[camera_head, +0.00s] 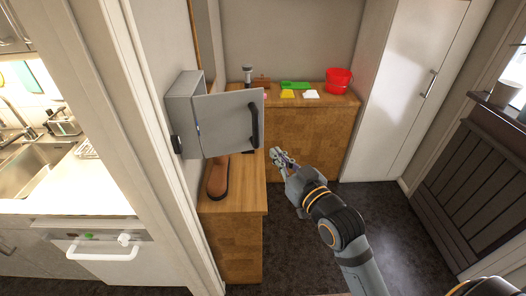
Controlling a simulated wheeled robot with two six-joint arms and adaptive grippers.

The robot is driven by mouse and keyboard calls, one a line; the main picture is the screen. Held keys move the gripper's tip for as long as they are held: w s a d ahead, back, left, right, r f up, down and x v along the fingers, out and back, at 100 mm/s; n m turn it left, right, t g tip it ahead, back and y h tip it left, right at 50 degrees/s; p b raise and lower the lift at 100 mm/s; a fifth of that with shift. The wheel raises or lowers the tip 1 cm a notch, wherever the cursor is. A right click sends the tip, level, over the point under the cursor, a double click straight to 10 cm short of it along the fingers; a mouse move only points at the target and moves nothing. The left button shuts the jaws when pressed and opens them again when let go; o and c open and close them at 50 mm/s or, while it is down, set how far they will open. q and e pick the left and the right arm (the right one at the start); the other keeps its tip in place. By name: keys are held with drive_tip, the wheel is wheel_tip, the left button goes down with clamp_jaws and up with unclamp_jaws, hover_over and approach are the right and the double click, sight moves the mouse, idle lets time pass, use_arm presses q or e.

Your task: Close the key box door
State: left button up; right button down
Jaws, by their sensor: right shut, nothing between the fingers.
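The grey key box (184,113) is mounted on the wall at the left of the wooden cabinet. Its door (223,122) stands open, swung out to the right, with a dark curved handle (255,126) near its free edge. My right gripper (277,154) is shut and empty, a little right of and below the door handle, apart from the door in the picture. My left gripper is not in view.
A brown shoe (218,180) lies on the wooden cabinet (246,193) below the door. A red bucket (338,80), a green item (295,85) and small cards stand or lie on the rear counter. A white wardrobe (398,90) is at right. Dark floor is clear.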

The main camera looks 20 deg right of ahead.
sight(258, 133)
drive_tip(key=w+p, duration=0.1)
drive_tip(key=w, duration=0.1)
drive_tip(key=w+p, duration=0.1)
drive_tip(key=w, duration=0.2)
drive_tip(key=w+a+p, duration=0.1)
drive_tip(key=w, duration=0.2)
drive_tip(key=shift+a, duration=0.1)
drive_tip(key=shift+w+a+f, duration=0.1)
drive_tip(key=shift+w, duration=0.3)
